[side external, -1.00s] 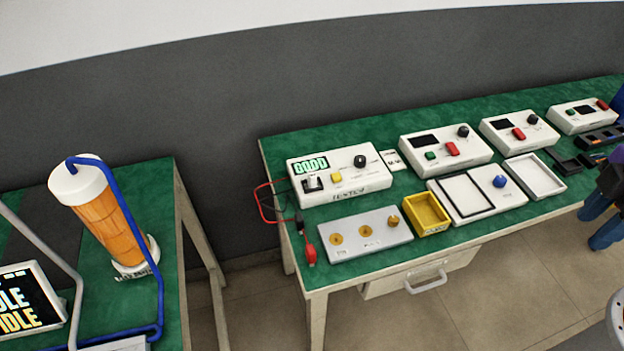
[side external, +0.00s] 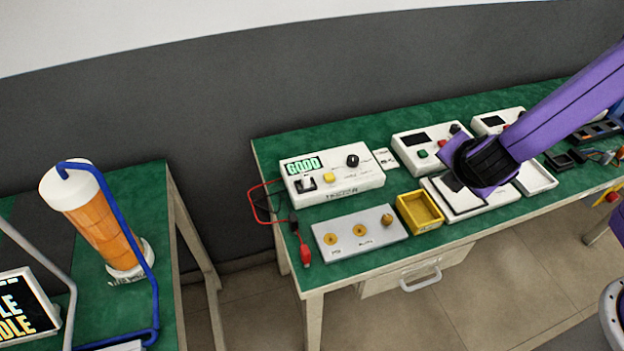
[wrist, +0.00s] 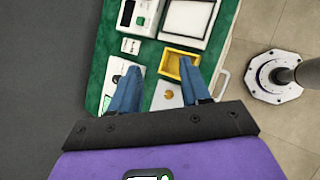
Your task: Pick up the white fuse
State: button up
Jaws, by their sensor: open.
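A white tester box (side external: 340,178) with a lit green "GOOD" display stands near the table's left end. A small white piece (side external: 308,184) sits at a dark slot on its front left; it may be the white fuse, but it is too small to be sure. In the wrist view the tester (wrist: 118,68) is partly hidden behind my left finger. My gripper (wrist: 160,63) is open, its two blue fingers apart with nothing between them. In the side view my purple arm reaches in from the right, over the table right of the tester; the fingertips are not clear there.
A yellow bin (side external: 421,211) and a grey plate (side external: 345,240) with several gold fittings lie in front of the tester. Red and black leads (side external: 300,240) hang at its left. A white-framed tray (side external: 455,205) and more boxes stand to the right. A second table (side external: 170,215) is at left.

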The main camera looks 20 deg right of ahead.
jog(key=w+a+f+n+t+y, duration=0.1)
jog(key=w+a+f+n+t, duration=0.25)
jog(key=a, duration=0.25)
jog(key=w+a+f+n+t+y, duration=0.1)
jog(key=w+a+f+n+t, duration=0.1)
jog(key=w+a+n, duration=0.3)
jog(key=n+t+y, duration=0.2)
jog(key=n+y, duration=0.1)
jog(key=n, duration=0.3)
send_near(303, 172)
jog(key=shift+m+g, duration=0.25)
jog(key=x, duration=0.5)
jog(key=shift+w+d+f, duration=0.1)
jog(key=shift+d+f, duration=0.05)
jog(key=shift+f, duration=0.3)
jog(key=shift+r+x, duration=0.2)
jog(key=shift+x, duration=2.7)
jog(key=shift+w, duration=0.1)
grip_shut()
